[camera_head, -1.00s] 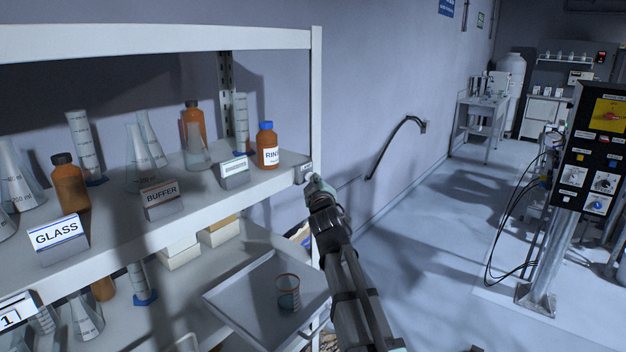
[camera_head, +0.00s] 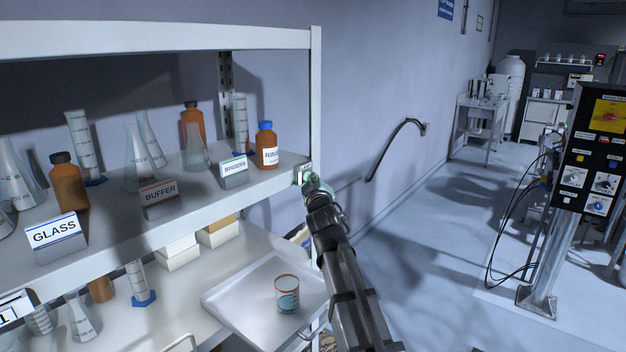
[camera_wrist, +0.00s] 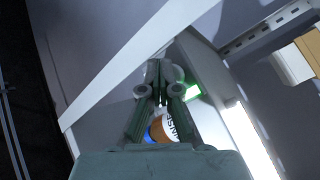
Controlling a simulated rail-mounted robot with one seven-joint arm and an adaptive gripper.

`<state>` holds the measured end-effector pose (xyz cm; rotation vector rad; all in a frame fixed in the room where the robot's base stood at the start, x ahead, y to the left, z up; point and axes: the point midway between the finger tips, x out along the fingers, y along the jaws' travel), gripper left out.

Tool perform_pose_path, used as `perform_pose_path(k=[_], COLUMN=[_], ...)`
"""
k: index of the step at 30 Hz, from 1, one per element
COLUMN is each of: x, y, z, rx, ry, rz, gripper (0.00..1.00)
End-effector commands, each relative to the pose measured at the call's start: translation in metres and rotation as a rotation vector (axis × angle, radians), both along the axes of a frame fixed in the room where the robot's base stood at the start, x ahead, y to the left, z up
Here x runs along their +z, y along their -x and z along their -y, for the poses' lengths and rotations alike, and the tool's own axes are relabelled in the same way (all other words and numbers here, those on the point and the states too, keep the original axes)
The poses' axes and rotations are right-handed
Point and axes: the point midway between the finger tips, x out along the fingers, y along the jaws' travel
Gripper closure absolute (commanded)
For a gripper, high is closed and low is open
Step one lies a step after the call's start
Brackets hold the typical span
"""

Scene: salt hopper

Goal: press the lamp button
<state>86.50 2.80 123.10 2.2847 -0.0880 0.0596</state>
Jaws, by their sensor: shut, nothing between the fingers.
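The lamp button's small box (camera_head: 303,173) sits on the front edge of the upper shelf, beside the right post. It shows green in the head view, and a green glowing face (camera_wrist: 193,92) shows in the wrist view. My gripper (camera_head: 315,183) is shut and empty, with its tips right at this box. In the wrist view its closed fingers (camera_wrist: 159,75) lie just left of the green face. They partly hide the box, so I cannot tell whether they touch the button. A bright light strip (camera_wrist: 250,140) shows lit under the shelf in the wrist view.
The upper shelf (camera_head: 215,197) holds flasks, cylinders and an orange blue-capped bottle (camera_head: 266,146) close to the gripper. A tray (camera_head: 240,318) with a beaker (camera_head: 287,293) is below. A control panel (camera_head: 597,150) stands at right. The floor between is mostly clear.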

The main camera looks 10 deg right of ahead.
Motion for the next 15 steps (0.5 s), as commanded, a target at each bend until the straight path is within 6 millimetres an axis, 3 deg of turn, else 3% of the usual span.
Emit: perform_pose_path(k=[15], x=[0.0009], y=[0.0061], z=[0.0047], rx=[0.001], ry=[0.0], rz=[-0.001], gripper=[1.0])
